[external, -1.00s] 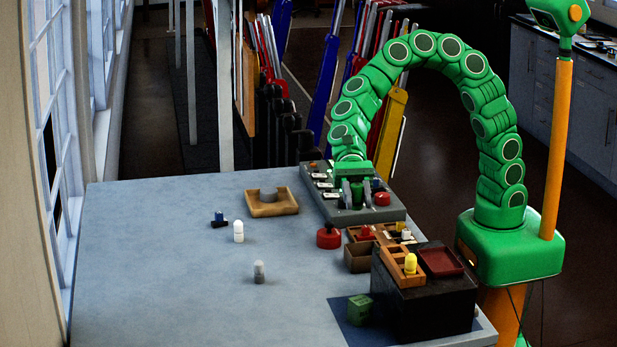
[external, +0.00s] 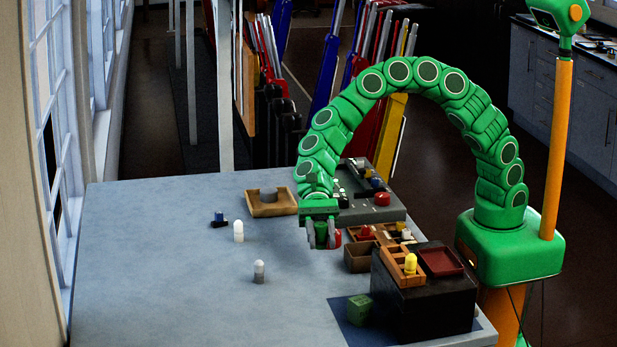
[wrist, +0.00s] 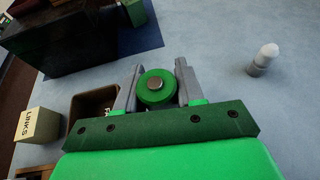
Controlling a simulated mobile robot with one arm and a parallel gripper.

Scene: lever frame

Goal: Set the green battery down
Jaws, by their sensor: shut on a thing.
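The green battery (wrist: 157,88) is a round green cylinder with a grey metal disc on its end, seen end-on in the wrist view. My gripper (wrist: 158,84) has its grey fingers on either side of it and is shut on it. In the external view the battery (external: 321,234) shows between the fingers of my gripper (external: 322,244). It is above the table (external: 180,270), left of the brown bin. I cannot tell whether it touches the table.
An open brown bin (external: 359,257) and a black box (external: 425,305) stand to the right. A grey-white peg (external: 259,272) and a white peg (external: 239,231) stand to the left. The front-left table is clear.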

